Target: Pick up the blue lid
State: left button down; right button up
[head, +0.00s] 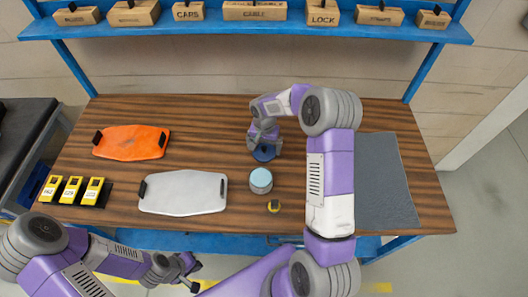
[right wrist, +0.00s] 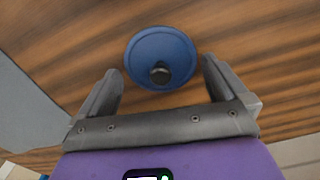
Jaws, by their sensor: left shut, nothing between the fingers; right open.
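The blue lid (head: 265,154) lies on the wooden table, partly hidden under my right gripper (head: 262,140) in the head view. In the right wrist view the blue lid (right wrist: 150,42) is round, with a dark knob at its middle. My right gripper (right wrist: 161,78) is open. Its fingers stand on either side of the lid's near part, and nothing is gripped. How high the fingers are above the table I cannot tell. My left gripper (head: 187,272) is shut and empty, low in front of the table.
A grey canister with a light blue top (head: 261,178) and a small yellow-and-black object (head: 273,206) stand near the lid. An orange panel (head: 132,141), a white panel (head: 183,192) and yellow devices (head: 73,188) lie left. A grey mat (head: 388,180) lies right. A blue shelf (head: 240,28) with boxes runs behind.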

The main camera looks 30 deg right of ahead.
jog(key=shift+f, duration=0.65)
jog(key=shift+c, duration=0.5)
jog(key=c, duration=0.6)
jog(key=shift+o, duration=0.2)
jog(key=shift+r, duration=0.1)
